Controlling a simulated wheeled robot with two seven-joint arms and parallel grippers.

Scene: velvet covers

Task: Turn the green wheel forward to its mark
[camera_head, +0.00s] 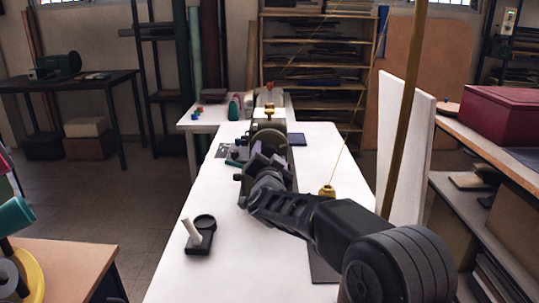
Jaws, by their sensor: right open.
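A dark, olive-green round wheel (269,140) stands upright on the white table, about midway along it. My right arm comes in from the lower right and its gripper (256,165) is at the near side of the wheel, covering its lower part. The gripper's jaws are open. I cannot tell whether they touch the wheel or surround part of it. The mark is not distinguishable at this size. My left gripper is not in view.
A black holder with a white peg (197,238) stands on the white table (180,275) at the near left. A brass weight-like piece (327,191) sits right of the gripper. A wooden pole (404,110) and white panel (409,150) rise at the right.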

